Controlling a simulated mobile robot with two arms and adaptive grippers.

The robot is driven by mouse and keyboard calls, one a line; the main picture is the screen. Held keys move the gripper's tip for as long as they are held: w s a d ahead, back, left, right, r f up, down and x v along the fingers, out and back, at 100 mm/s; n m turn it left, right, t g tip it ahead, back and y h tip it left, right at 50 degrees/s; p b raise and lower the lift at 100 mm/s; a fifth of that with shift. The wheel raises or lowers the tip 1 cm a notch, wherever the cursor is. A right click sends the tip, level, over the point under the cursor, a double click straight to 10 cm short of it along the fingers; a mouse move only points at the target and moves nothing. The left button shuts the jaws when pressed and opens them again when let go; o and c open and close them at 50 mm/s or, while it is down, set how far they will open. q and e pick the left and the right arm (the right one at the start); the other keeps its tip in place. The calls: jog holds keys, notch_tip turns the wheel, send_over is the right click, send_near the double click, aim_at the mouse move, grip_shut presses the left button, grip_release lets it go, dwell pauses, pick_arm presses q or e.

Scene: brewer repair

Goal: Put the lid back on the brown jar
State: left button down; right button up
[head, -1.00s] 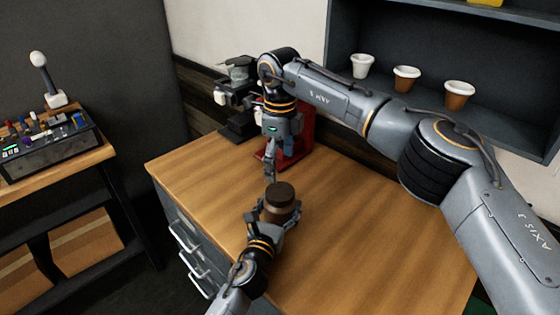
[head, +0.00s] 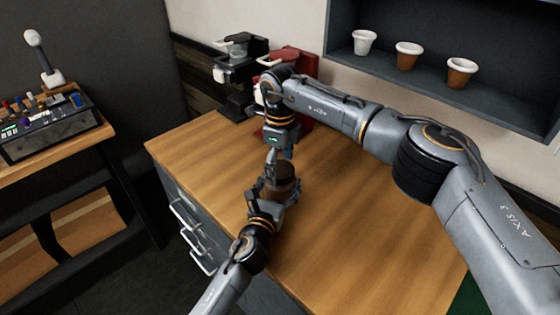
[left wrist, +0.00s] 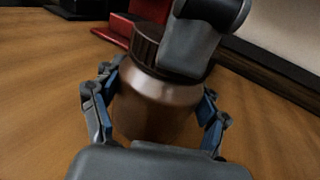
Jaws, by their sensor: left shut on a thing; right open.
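The brown jar (head: 281,190) stands upright on the wooden counter, and its body also shows in the left wrist view (left wrist: 155,105). A dark ribbed lid (head: 283,170) sits on top of it and shows in the left wrist view (left wrist: 147,44). My left gripper (head: 279,198) is shut around the jar body, with blue-padded fingers on both sides in the left wrist view (left wrist: 160,110). My right gripper (head: 271,172) is open, pointing down at the lid's left side. In the left wrist view a grey part of it covers the lid's right side.
A red brewer (head: 292,62) and a black brewer (head: 240,72) stand at the back of the counter (head: 370,225). Several cups (head: 408,55) sit on the wall shelf. A side table (head: 50,150) holds a control box. The counter right of the jar is clear.

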jog(key=c, duration=1.2)
jog(key=o, duration=1.4)
notch_tip(320, 180, up, 12)
